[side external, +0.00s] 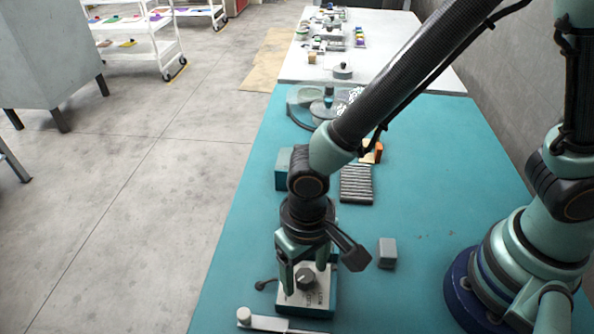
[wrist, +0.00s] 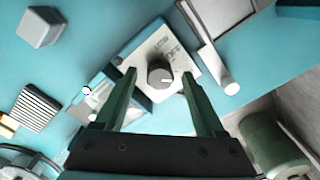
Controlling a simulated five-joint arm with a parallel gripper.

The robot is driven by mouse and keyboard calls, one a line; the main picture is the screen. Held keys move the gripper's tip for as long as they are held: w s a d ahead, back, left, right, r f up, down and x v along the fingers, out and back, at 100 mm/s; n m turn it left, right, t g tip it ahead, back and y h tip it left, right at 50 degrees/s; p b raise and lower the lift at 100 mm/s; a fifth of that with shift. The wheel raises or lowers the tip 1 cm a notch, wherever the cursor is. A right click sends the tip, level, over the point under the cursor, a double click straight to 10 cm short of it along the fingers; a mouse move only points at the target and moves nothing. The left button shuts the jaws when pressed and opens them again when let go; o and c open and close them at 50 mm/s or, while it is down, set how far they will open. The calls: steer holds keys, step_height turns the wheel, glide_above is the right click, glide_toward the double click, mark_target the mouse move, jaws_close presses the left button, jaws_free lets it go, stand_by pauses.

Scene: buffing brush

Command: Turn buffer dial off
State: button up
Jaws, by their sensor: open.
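The dial is a dark round knob (side external: 306,278) on the light top plate of a teal control box (side external: 305,299) near the front of the table. In the wrist view the knob (wrist: 160,74) sits on the plate (wrist: 150,48), with printed lettering beside it that appears to include OFF. A small pale mark shows on the knob's lower right. My gripper (side external: 305,277) points down over the box. In the wrist view its two green fingers (wrist: 159,76) are open, one on each side of the knob, with visible gaps. I cannot tell the fingertips' height relative to it.
A small grey block (side external: 387,252) lies right of the box. A ribbed dark block (side external: 356,184) and a teal box (side external: 283,170) stand farther back. A flat tool with a pale round end (side external: 244,315) lies at the front. The table's right middle is clear.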

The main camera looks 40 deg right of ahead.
jaws_close()
steer(key=shift+n, duration=0.4)
steer(key=n, duration=0.3)
steer(key=shift+n, duration=2.5)
jaws_free()
